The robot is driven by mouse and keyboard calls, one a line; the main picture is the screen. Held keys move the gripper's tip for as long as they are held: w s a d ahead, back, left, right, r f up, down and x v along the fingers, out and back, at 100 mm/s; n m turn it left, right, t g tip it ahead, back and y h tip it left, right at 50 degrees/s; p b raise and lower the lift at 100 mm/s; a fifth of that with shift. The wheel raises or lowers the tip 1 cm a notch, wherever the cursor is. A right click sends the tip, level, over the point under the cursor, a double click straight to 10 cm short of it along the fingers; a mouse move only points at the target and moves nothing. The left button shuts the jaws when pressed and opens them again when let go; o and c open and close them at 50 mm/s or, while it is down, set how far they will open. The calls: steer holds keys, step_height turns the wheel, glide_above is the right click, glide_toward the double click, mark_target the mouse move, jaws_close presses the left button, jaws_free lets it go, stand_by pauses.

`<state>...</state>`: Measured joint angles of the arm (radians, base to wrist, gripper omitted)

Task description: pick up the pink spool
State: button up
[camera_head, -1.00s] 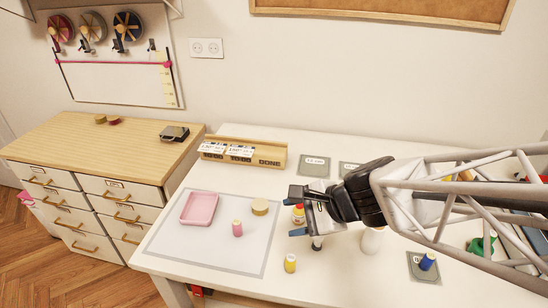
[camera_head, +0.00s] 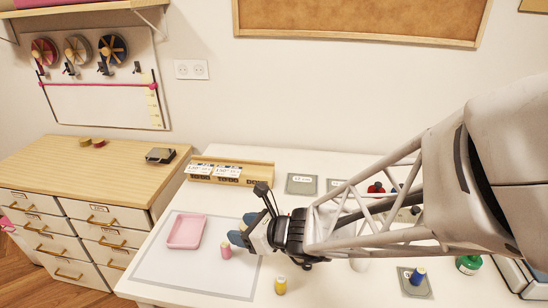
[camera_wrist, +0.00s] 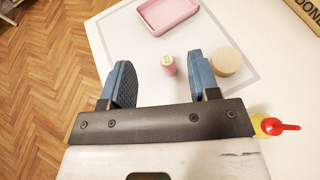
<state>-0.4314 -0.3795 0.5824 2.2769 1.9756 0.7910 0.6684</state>
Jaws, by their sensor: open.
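The pink spool (camera_head: 226,251) stands upright on the pale mat (camera_head: 157,266) on the white table, just right of the pink tray (camera_head: 185,230). In the wrist view the pink spool (camera_wrist: 168,65) lies ahead of my gripper (camera_wrist: 161,82), between the lines of the two blue fingers and closer to the right one. My gripper (camera_head: 241,231) is open and empty, right beside the spool in the head view. The fingers do not appear to touch the spool.
A round tan disc (camera_wrist: 226,62) sits just right of the spool, close to my right finger. A wooden box with labels (camera_head: 250,175) is at the back. The mat's left part is clear.

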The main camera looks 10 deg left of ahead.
steer(key=shift+f, duration=0.1)
glide_toward(229, 248)
steer(key=x, duration=0.4)
steer(key=shift+f, duration=0.1)
steer(key=shift+w+a, duration=0.15)
steer(key=shift+a, duration=0.35)
steer(key=shift+w+a+f, duration=0.25)
steer(key=shift+a+f, duration=0.05)
steer(key=shift+a, duration=0.25)
steer(key=shift+x, duration=2.5)
